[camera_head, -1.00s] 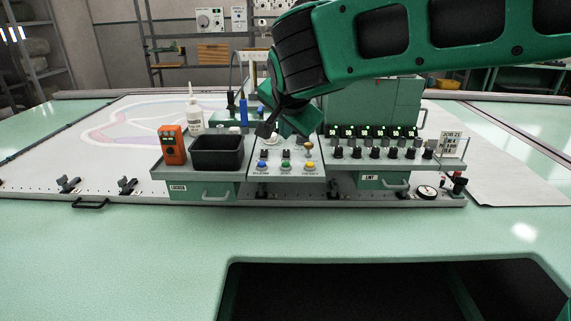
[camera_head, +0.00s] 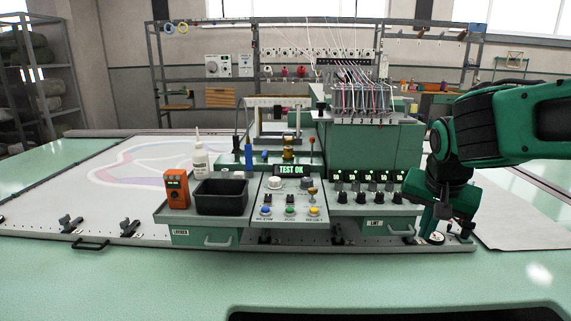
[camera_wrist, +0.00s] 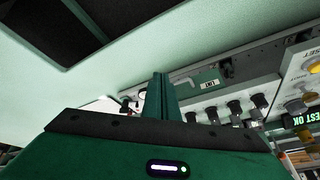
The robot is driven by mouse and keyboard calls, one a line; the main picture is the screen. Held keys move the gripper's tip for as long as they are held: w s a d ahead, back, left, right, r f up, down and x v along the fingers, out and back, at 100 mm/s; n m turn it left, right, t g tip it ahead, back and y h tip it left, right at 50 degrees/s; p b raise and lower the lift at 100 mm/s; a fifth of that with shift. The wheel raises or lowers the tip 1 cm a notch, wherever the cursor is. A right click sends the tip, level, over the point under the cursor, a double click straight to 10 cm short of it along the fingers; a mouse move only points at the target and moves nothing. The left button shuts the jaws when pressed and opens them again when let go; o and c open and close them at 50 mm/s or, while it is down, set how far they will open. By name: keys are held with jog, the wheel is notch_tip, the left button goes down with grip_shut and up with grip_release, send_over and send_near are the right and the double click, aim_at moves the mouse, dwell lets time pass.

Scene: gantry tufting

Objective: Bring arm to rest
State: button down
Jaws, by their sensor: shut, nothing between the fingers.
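My green arm reaches in from the right in the head view. My gripper (camera_head: 437,228) points down at the right end of the control console, in front of the round dial gauge there. In the wrist view the fingers (camera_wrist: 158,98) stand together as one narrow upright shape, shut and empty. The console (camera_head: 287,239) has blue, green and yellow buttons at its front, and its display (camera_head: 291,169) reads "TEST OK". A row of black knobs (camera_head: 364,198) lies left of my gripper. The wrist view shows the knobs (camera_wrist: 235,107) too.
An orange handheld device (camera_head: 177,190), a black bin (camera_head: 221,196) and a white bottle (camera_head: 200,160) stand on the console's left. A green cabinet with threaded yarns (camera_head: 363,100) rises behind. Clamps (camera_head: 131,226) line the frame edge. The green surface in front (camera_head: 180,280) is clear.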

jog(key=s+d+f+g+y, duration=0.1)
jog(key=s+d+f, duration=0.3)
jog(key=s, duration=0.8)
jog(key=s+d+f+n+g+y, duration=0.1)
jog(key=s+d+f+g, duration=0.2)
jog(key=s, duration=0.9)
jog(key=d+f, duration=0.1)
jog(key=d, duration=0.1)
jog(key=shift+s+d, duration=0.35)
jog(key=shift+d, duration=0.05)
jog(key=shift+w+f+g, duration=0.25)
jog(key=shift+w+g, duration=0.05)
jog(key=shift+w, duration=0.35)
dwell(2.0)
